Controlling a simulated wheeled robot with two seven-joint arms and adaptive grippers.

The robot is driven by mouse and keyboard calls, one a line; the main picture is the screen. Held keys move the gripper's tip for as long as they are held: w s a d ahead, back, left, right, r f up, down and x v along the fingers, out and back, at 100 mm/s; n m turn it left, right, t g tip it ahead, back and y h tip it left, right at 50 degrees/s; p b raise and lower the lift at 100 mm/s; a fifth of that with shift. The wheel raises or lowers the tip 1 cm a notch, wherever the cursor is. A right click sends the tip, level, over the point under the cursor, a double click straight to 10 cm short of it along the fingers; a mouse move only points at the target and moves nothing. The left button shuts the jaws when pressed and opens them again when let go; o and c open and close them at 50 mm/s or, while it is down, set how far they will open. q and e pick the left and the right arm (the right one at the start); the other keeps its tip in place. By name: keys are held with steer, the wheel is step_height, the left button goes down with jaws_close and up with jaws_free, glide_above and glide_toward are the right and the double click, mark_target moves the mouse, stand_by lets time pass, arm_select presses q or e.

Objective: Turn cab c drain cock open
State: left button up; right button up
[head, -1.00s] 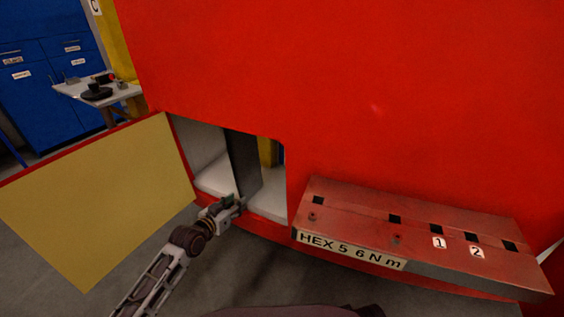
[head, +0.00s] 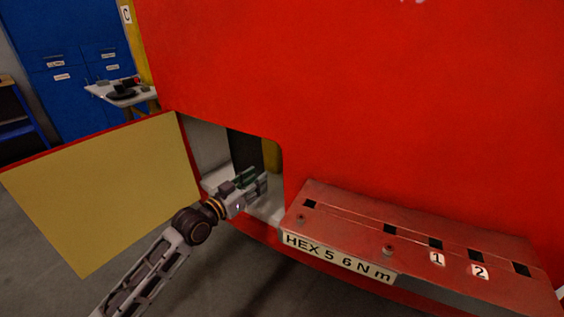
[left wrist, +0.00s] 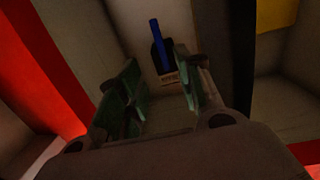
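The drain cock shows in the left wrist view as a blue handle (left wrist: 159,44) standing upright on a dark body, with a small label (left wrist: 170,79) below it. It is on the back wall of the open compartment (head: 210,146) in the red cab. My left gripper (head: 256,180) is at the compartment opening, pointing inward. In the left wrist view its two green-padded fingers (left wrist: 160,92) are apart with nothing between them. The handle lies ahead of the fingertips, in line with the gap. The head view does not show the handle. My right gripper is not in view.
A yellow-faced door (head: 105,190) hangs open left of the compartment. A dark partition (head: 246,150) stands inside, with a yellow part (head: 272,158) to its right. A red step labelled HEX 5 6 N m (head: 420,240) juts out at the right. A small table (head: 104,91) stands behind.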

arm_select(q)
steer(key=shift+w+d, duration=0.1)
steer(key=b+x, duration=0.3)
steer(key=x, duration=1)
steer(key=shift+w, duration=0.2)
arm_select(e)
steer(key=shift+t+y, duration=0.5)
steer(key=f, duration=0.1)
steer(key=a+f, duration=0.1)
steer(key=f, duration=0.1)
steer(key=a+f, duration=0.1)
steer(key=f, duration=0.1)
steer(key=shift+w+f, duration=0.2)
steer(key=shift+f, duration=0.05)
arm_select(q)
steer(key=shift+d, duration=0.15)
